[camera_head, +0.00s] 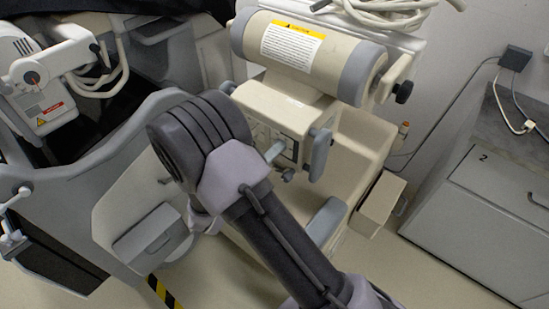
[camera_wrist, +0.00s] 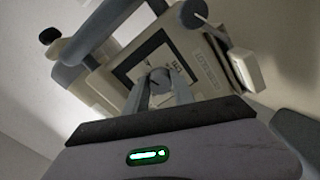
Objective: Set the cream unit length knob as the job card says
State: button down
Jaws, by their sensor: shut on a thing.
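The cream unit (camera_head: 300,102) stands at the centre of the head view, with a large cream roll with grey ends on top. In the wrist view, its tilted front panel (camera_wrist: 199,66) carries a pale dial plate with a small grey knob (camera_wrist: 159,74). My gripper (camera_wrist: 160,86) has its two fingers closed around this knob, one on each side. The dial marks and the knob's setting are too small to read. In the head view my arm hides part of the panel. I cannot make out a job card.
A caution label (camera_head: 292,43) sits on the roll. Pale hoses (camera_head: 385,10) lie on top. A grey-and-cream machine (camera_head: 45,85) stands at left. A grey cabinet (camera_head: 490,205) marked 2 stands at right.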

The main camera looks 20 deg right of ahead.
jog(key=shift+f+m+b, duration=0.15)
jog(key=shift+m+b, duration=1.7)
jog(key=shift+m, duration=0.05)
jog(key=c, duration=1.1)
grip_release()
jog(key=shift+o, duration=0.2)
jog(key=shift+a, duration=0.1)
jog(key=p+v, duration=0.4)
jog(key=v, duration=1.3)
jog(key=shift+s, duration=0.1)
